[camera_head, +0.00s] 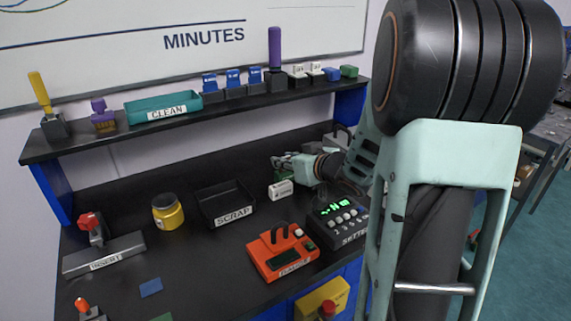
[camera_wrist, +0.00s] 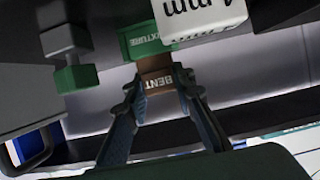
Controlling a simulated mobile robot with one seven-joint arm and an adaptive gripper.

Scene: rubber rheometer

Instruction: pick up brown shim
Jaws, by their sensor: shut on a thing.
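The brown shim (camera_wrist: 156,86), marked BENT, sits between my fingertips in the wrist view. My gripper (camera_wrist: 157,78) is shut on its two sides. The shim is right by a green block (camera_wrist: 139,42) whose label reads like FIXTURE; I cannot tell whether the two touch. In the head view my gripper (camera_head: 278,161) is low over the back of the bench, left of my forearm. The shim cannot be made out there.
A white block (camera_wrist: 203,14) marked 4mm is close on the right in the wrist view. In the head view, a black SCRAP tray (camera_head: 205,217), a red-orange device (camera_head: 283,262) and the dark SETTER box (camera_head: 338,222) stand nearby. A shelf (camera_head: 130,133) runs above.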

